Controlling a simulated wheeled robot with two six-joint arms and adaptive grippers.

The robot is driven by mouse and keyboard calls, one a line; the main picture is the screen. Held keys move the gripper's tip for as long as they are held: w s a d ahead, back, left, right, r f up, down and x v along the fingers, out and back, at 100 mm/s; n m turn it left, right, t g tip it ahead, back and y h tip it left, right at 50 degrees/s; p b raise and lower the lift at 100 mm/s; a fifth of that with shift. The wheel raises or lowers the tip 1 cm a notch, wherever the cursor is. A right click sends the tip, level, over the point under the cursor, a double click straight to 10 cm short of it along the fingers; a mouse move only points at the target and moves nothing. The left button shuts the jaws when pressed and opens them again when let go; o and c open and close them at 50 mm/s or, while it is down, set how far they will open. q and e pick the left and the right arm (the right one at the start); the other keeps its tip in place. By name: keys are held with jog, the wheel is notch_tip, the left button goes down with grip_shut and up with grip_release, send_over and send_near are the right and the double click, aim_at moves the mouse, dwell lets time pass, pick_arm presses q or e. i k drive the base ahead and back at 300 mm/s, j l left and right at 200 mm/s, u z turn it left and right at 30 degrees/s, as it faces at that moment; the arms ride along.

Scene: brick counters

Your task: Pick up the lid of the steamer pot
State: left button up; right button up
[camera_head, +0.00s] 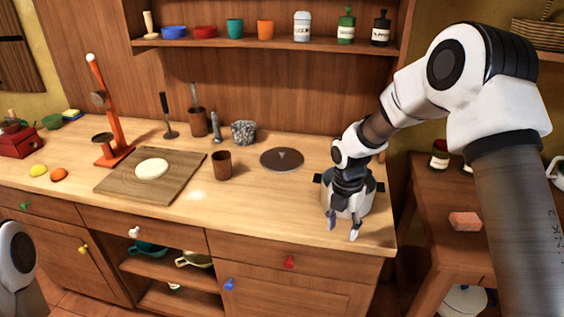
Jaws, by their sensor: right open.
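The steamer pot (361,205), silvery with dark side handles, stands near the right end of the wooden counter. My right gripper (343,228) is in front of it and over it in the head view, pointing down with its fingers spread apart and nothing between them. The gripper hides most of the pot's top, so I cannot make out the lid or tell whether the fingers touch the pot. Only a rounded white part of my left arm shows at the lower left edge; its gripper is out of view.
A flat dark disc (282,159) lies left of the pot, with a brown cup (222,165) beyond it. A cutting board (135,187) holds a white round piece (152,168). A red-orange stand (106,115) rises at the left. A shelf (270,42) with bottles and cups hangs above.

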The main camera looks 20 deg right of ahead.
aim_at(280, 160)
jog(key=i, duration=1.5)
